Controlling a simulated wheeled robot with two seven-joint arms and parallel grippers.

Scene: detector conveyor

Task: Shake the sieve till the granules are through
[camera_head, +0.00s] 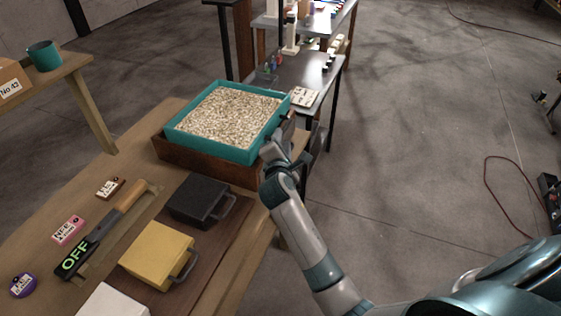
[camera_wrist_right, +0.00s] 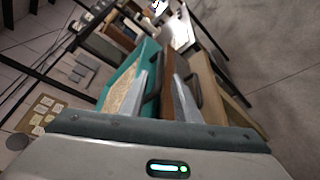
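The sieve is a square teal frame (camera_head: 178,138) heaped with pale granules (camera_head: 229,115). My right gripper (camera_head: 283,134) is at the sieve's right side, by a dark handle. In the right wrist view the two fingers (camera_wrist_right: 164,97) stand apart, with the teal sieve wall (camera_wrist_right: 149,55) at the left and the dark handle (camera_wrist_right: 153,86) near the left finger. I cannot tell whether the fingers touch the handle. The box's inside is hidden. My left gripper is in neither view.
A black case (camera_head: 199,199), a yellow case (camera_head: 157,252) and a white block (camera_head: 112,302) stand on the table's near part. A paddle marked OFF (camera_head: 75,257) and small tags lie to the left. A dark metal table (camera_head: 305,70) stands behind. Open floor lies right.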

